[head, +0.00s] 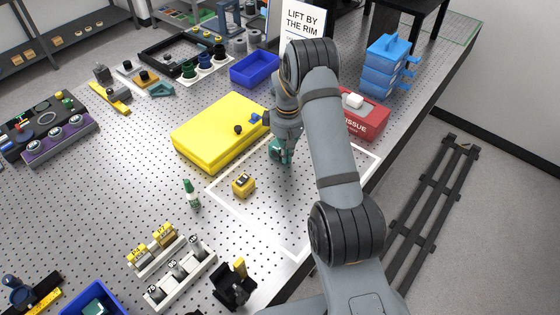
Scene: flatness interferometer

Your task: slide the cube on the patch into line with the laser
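A small yellow cube (243,186) with a dark mark on its top sits inside a white-outlined patch (268,232), near the patch's left side. My gripper (283,158) points down just behind and to the right of the cube, apart from it. Teal shows at its tip; I cannot tell whether that is its fingers or a thing between them. The gap between the fingertips is too small to make out. My arm hides the right part of the patch. No laser beam is visible, and I cannot tell which device is the laser.
A large yellow case (215,133) lies behind the patch. A green bottle (191,195) stands left of the cube. White racks (181,281) and a black holder (234,284) stand in front. A red tissue box (366,121) is behind my arm. The patch's front is clear.

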